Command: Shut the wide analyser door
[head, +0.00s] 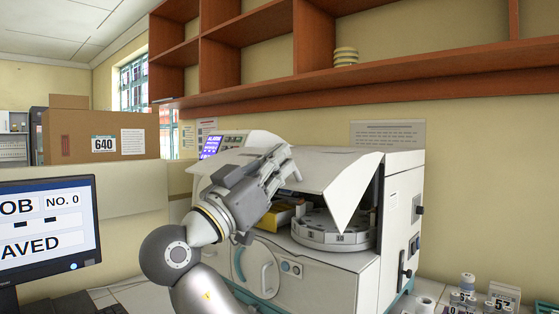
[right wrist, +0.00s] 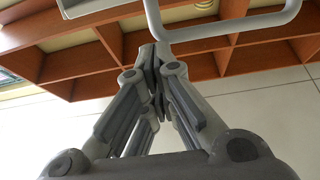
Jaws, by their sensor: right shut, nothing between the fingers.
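The white analyser (head: 310,272) stands on the counter in the head view. Its wide door (head: 330,172) is a pale panel raised over the front opening, with one pointed corner hanging at the right. Behind it the opening shows a round numbered carousel (head: 335,238) and a yellow item. My right gripper (head: 284,160) is shut and empty, in front of the door's left part; I cannot tell whether it touches. In the right wrist view its fingers (right wrist: 157,62) are closed together, below a pale curved bar (right wrist: 225,38). My left gripper is not in view.
A brown shelf (head: 300,83) runs along the wall above the analyser. A monitor (head: 50,228) stands at the left, and a cardboard box (head: 85,135) sits behind it. Several small bottles (head: 468,294) stand on the counter at the right.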

